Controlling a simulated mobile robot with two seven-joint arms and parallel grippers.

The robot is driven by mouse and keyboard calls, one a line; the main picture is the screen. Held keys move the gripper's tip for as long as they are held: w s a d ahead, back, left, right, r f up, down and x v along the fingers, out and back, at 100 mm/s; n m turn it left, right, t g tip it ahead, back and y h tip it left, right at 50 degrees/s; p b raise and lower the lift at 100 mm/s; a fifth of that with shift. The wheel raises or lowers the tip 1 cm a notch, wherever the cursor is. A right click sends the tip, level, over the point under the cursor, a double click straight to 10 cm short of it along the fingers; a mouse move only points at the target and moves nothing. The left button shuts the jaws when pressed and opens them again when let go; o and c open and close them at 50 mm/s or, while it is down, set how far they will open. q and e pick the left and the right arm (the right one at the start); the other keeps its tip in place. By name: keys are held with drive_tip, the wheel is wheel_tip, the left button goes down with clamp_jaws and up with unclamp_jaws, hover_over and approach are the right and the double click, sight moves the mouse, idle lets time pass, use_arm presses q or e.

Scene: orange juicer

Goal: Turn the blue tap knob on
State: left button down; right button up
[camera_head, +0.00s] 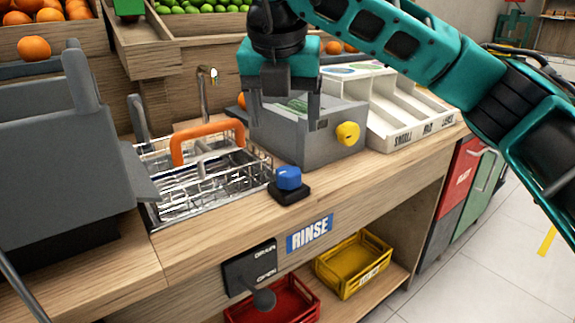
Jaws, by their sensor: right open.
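The blue tap knob (288,177) sits on a small black base on the wooden counter, at the front right corner of the sink. A brass tap (204,92) stands behind the sink (160,150). My right gripper (284,108) is open and points down, in the picture above the knob, in front of the grey box. Its fingers are apart with nothing seen between them, and it does not touch the knob. My left gripper is not in view.
A wire basket with an orange handle (207,140) is in the sink. A grey box with a yellow knob (347,134) and a white sorting tray (400,115) stand to the right. A large grey machine (60,170) stands left. Below are a RINSE sign (310,233) and a drain lever (264,298).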

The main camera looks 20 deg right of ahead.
sight(288, 171)
drive_tip(key=b+x, duration=0.2)
drive_tip(key=x, duration=0.9)
drive_tip(key=shift+w+f, duration=0.25)
drive_tip(key=shift+f, duration=0.1)
drive_tip(key=shift+w+d+f+b, duration=0.1)
drive_tip(key=shift+w+f+b, duration=0.2)
drive_tip(key=shift+f, duration=0.2)
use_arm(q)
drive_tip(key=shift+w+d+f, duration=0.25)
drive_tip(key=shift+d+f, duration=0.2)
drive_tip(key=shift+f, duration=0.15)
use_arm(e)
drive_tip(key=shift+f, duration=0.1)
drive_tip(key=shift+c, duration=0.2)
drive_tip(key=c, duration=1)
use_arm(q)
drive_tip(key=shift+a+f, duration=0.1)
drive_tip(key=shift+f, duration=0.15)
